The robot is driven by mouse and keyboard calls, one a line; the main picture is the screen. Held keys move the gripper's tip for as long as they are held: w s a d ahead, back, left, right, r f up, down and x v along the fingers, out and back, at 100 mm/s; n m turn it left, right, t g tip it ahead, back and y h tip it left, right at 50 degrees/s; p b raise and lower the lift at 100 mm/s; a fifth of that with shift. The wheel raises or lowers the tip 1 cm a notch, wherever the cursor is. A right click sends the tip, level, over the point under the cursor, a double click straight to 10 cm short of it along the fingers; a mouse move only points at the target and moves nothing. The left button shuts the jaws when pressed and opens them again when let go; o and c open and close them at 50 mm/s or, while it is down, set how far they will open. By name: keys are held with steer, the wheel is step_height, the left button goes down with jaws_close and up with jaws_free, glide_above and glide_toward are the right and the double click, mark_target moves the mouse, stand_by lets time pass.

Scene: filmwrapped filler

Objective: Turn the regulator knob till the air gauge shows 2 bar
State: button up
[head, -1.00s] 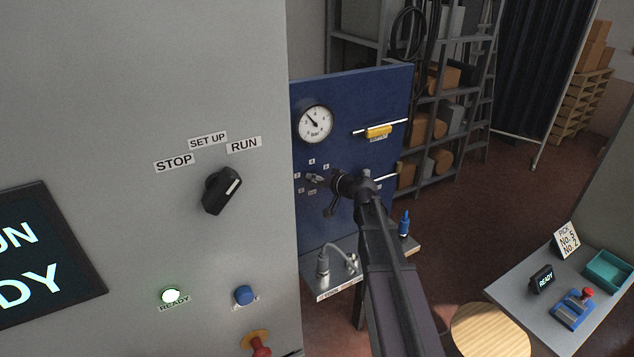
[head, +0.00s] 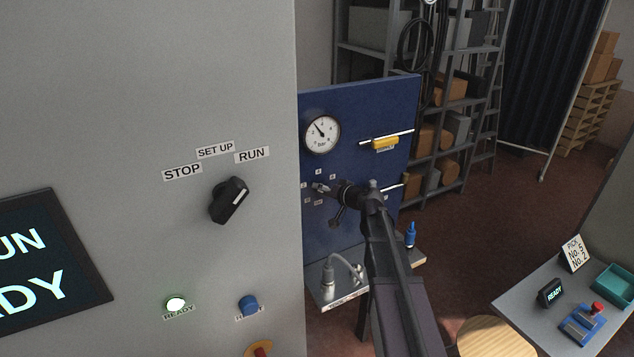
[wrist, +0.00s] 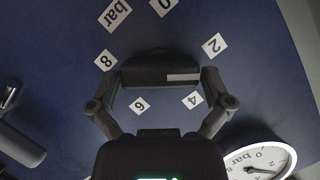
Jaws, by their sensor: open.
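The regulator knob (wrist: 150,68) is a black bar-shaped handle on the blue panel in the wrist view. Its white mark lies at the right end, pointing between the 2 and 4 labels. My gripper (wrist: 161,77) is open, with one finger beside each end of the knob; I cannot tell whether they touch it. In the head view my gripper (head: 322,189) is at the panel and largely hides the knob. The air gauge (head: 322,134) is round and white above it, its needle pointing up and left; the scale is too small to read surely. Part of it shows in the wrist view (wrist: 262,158).
A grey cabinet (head: 120,110) with a STOP/SET UP/RUN switch (head: 229,200) stands close on the left. A yellow-handled valve (head: 386,143) is on the blue panel right of the gauge. A shelf (head: 315,290) with a plug and cable sits below.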

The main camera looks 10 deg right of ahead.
steer(key=s+a+f+n+g+h+b, duration=0.1)
steer(key=s+a+f+g+b, duration=0.25)
steer(key=s+f, duration=0.4)
steer(key=s+a+f+n+g+h+b, duration=0.1)
steer(key=s+a+f+n+g+b, duration=0.2)
steer(key=s+f, duration=0.45)
steer(key=s+d+f+m+g+h+b, duration=0.1)
steer(key=s+d+f+g+h+b, duration=0.1)
steer(key=s, duration=0.5)
steer(key=s+d+f+m+g+h+b, duration=0.1)
steer(key=s+d+f+g+h+b, duration=0.1)
steer(key=s+f, duration=0.4)
steer(key=shift+s+d+f+g+h+b, duration=0.35)
steer(key=shift+d+f+g+h, duration=0.2)
steer(key=shift+d+g+h, duration=0.4)
steer(key=shift+a, duration=0.2)
